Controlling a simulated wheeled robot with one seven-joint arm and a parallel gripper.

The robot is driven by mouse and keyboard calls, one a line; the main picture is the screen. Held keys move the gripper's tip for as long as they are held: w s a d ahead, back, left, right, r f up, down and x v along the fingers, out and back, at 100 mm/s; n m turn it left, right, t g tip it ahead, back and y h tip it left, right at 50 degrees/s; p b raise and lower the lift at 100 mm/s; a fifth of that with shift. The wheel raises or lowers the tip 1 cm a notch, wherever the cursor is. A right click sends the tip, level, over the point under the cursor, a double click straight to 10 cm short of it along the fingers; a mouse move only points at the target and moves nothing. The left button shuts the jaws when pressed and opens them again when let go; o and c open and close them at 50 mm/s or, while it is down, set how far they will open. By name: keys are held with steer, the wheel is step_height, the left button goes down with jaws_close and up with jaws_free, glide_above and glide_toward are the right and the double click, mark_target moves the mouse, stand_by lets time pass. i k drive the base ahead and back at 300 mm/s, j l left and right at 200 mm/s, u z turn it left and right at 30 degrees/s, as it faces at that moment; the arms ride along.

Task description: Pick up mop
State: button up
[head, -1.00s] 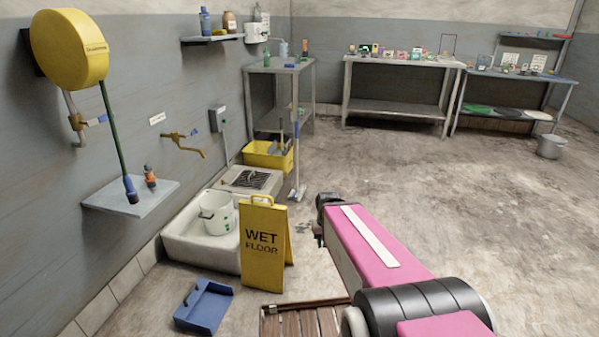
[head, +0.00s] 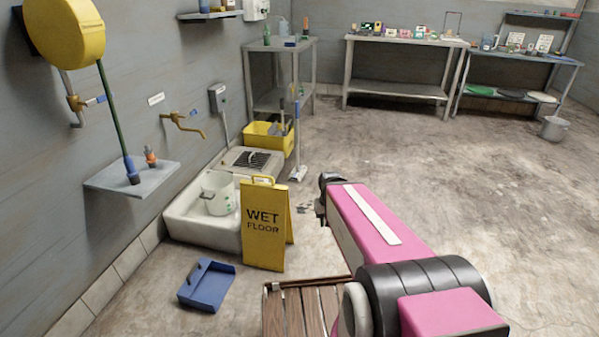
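A mop-like tool (head: 298,135) stands upright in front of the grey side table, beyond the floor sign. It has a thin, light handle with blue parts and a flat pale head (head: 299,174) on the floor. My pink arm reaches forward from the lower right. My gripper (head: 321,207) is at its dark far end, nearer to me than the mop and apart from it in the picture. Its fingers are too small and hidden to tell whether they are open or shut.
A yellow wet floor sign (head: 265,225) stands before a white basin (head: 182,228) holding a bucket (head: 219,193). A blue dustpan (head: 207,285) and a wooden slatted platform (head: 300,310) lie nearer. A yellow bin (head: 262,141) sits left of the mop.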

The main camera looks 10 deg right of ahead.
mark_target(297, 174)
steer(key=i+l+z, duration=0.3)
steer(key=i+z, duration=0.3)
steer(key=i, duration=0.25)
steer(key=i+l+z, duration=0.1)
steer(key=i+z, duration=0.15)
steer(key=i, duration=0.2)
steer(key=i+l+u, duration=0.15)
steer(key=i+u, duration=0.2)
steer(key=i, duration=0.2)
steer(key=i+l+u, duration=0.3)
steer(key=i, duration=0.25)
steer(key=i+l+u, duration=0.35)
steer(key=i, duration=0.15)
steer(key=i+l+u, duration=0.45)
steer(key=k+j, duration=0.05)
steer(key=k, duration=0.05)
